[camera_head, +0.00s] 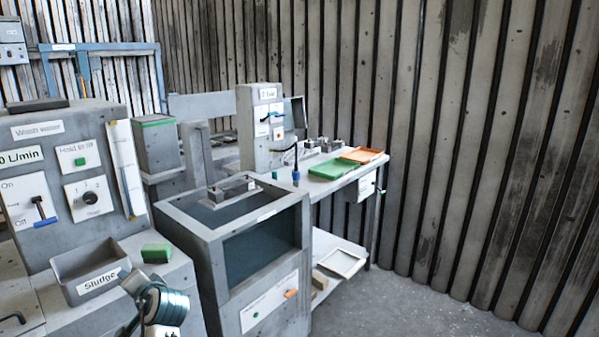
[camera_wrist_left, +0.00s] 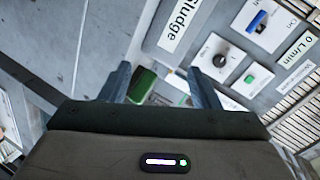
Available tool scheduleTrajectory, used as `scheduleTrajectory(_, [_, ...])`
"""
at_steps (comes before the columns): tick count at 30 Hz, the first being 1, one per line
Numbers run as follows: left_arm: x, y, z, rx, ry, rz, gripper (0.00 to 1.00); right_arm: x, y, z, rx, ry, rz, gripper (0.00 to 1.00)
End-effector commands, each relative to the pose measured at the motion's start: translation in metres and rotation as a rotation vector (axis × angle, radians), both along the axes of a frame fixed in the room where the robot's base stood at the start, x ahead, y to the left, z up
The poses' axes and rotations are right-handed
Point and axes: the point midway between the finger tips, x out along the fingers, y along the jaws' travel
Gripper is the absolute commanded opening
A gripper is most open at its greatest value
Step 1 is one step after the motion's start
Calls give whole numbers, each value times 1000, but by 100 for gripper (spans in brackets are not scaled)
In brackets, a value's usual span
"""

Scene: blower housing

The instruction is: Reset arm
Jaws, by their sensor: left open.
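My left gripper (camera_wrist_left: 161,80) shows in the left wrist view with its two dark fingers apart. Nothing is held between them. A green block (camera_wrist_left: 142,86) shows beyond the fingers, nearer the left one, and appears apart from them. In the head view the same green block (camera_head: 156,253) lies on the grey bench top, right of the tray labelled Sludge (camera_head: 97,283). Part of my arm shows at the bottom of the head view, just in front of that bench; its fingers are not clear there. My right gripper is in neither view.
The wash water panel (camera_head: 62,170) with switches stands behind the tray. An open-topped grey tank (camera_head: 205,236) stands right of the bench. Further back, a table holds a green tray (camera_head: 334,168) and an orange tray (camera_head: 361,155). Floor at the right is clear.

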Motion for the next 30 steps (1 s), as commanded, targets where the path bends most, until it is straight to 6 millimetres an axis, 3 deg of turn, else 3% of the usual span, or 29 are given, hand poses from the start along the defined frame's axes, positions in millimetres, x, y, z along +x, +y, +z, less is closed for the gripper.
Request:
scheduleTrajectory(5, [-59, -11, -72, -177, 42, -15, 56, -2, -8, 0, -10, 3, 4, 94])
scheduleTrajectory(9, [-125, -28, -127, -360, 90, -17, 56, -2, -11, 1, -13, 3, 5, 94])
scheduleTrajectory(15, [-227, -58, -181, -613, 181, 1, 56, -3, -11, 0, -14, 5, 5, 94])
scheduleTrajectory(21, [-298, -83, -200, -782, 258, 28, 56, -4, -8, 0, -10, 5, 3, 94])
scheduleTrajectory(30, [-367, -107, -205, -931, 345, 65, 56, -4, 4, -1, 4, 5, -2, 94])
